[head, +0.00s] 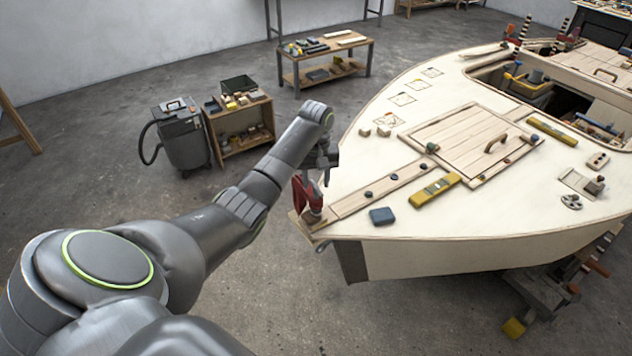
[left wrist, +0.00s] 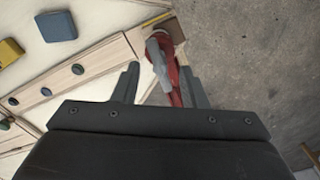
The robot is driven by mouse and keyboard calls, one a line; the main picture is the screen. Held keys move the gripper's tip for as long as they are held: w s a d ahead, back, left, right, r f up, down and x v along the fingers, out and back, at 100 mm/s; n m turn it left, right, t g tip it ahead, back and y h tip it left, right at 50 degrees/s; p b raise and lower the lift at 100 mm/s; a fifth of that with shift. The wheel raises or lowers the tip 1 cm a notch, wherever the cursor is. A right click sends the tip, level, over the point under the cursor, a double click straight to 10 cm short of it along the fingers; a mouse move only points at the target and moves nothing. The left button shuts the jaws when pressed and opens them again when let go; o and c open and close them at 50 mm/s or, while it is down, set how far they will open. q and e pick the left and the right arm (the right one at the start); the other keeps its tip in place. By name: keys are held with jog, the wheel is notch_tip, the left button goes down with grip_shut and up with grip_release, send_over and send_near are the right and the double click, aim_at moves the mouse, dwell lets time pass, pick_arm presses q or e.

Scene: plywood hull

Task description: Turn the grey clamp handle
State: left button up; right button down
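A red clamp (head: 306,196) sits at the pointed bow end of the plywood hull (head: 400,215). In the left wrist view the clamp's red body (left wrist: 178,88) and its grey handle (left wrist: 159,62) show. My left gripper (head: 322,172) is at the bow, just above and behind the clamp. In the left wrist view my left gripper (left wrist: 158,68) is open, with one finger on each side of the grey handle. The clamp is closer to the right finger; I cannot tell whether they touch. My right gripper is not in view.
A blue-grey block (head: 382,216) and a yellow level (head: 434,190) lie on the deck near the bow. A plank (head: 375,190) with dark knobs runs to the bow. A grey vacuum (head: 184,135) and a small shelf (head: 240,125) stand on the floor, with free floor around.

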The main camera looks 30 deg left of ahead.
pick_arm(q)
jog(key=shift+f, duration=0.75)
grip_shut()
